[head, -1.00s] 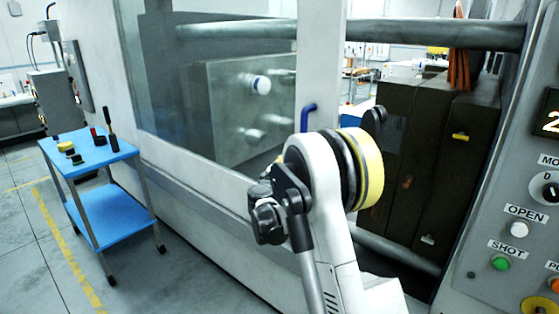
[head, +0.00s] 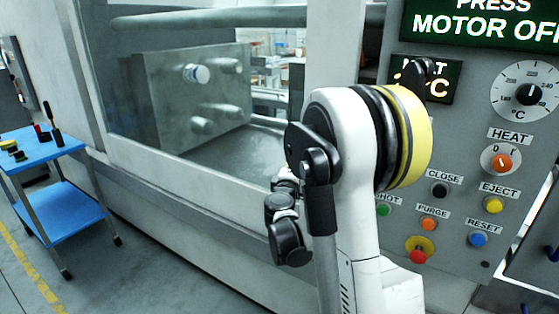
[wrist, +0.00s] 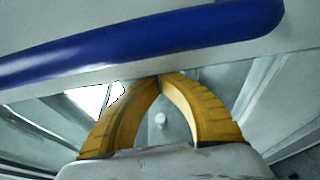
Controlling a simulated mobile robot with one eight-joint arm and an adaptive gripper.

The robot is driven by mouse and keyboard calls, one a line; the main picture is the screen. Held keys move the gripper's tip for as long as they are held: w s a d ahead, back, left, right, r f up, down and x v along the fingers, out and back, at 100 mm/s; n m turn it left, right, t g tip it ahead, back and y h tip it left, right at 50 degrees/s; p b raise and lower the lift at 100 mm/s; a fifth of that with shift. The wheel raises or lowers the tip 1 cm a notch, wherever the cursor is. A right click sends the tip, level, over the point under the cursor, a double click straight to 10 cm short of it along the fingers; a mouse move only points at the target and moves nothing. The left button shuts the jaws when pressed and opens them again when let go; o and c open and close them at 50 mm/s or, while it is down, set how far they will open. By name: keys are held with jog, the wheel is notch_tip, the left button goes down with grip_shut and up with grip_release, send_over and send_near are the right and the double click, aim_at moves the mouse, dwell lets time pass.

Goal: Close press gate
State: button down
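The press gate (head: 332,50) is a pale sliding panel with a large window, through which grey press parts show. In the head view its right post stands near the control panel, with a narrow gap between them. The blue gate handle (wrist: 150,40) crosses the top of the wrist view as a slanting bar. My gripper (wrist: 161,80) shows two yellow curved fingers, with tips together just below the handle. I see nothing between them; contact with the handle cannot be told. In the head view my arm hides the gripper and the handle.
The control panel (head: 460,225) with buttons and dials stands right of the gate. A blue cart (head: 62,202) with small tools stands at the left. The grey floor between cart and press is clear.

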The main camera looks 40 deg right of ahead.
jog(key=shift+s+d, duration=0.35)
jog(key=shift+s, duration=0.5)
jog(key=shift+s+d, duration=0.3)
jog(key=shift+s, duration=0.5)
jog(key=shift+s+d, duration=0.35)
jog(key=shift+s, duration=0.5)
jog(key=s+a+p, duration=0.1)
jog(key=s+a, duration=0.1)
jog(key=a, duration=0.7)
jog(key=shift+s+p, duration=0.3)
jog(key=shift+a, duration=0.1)
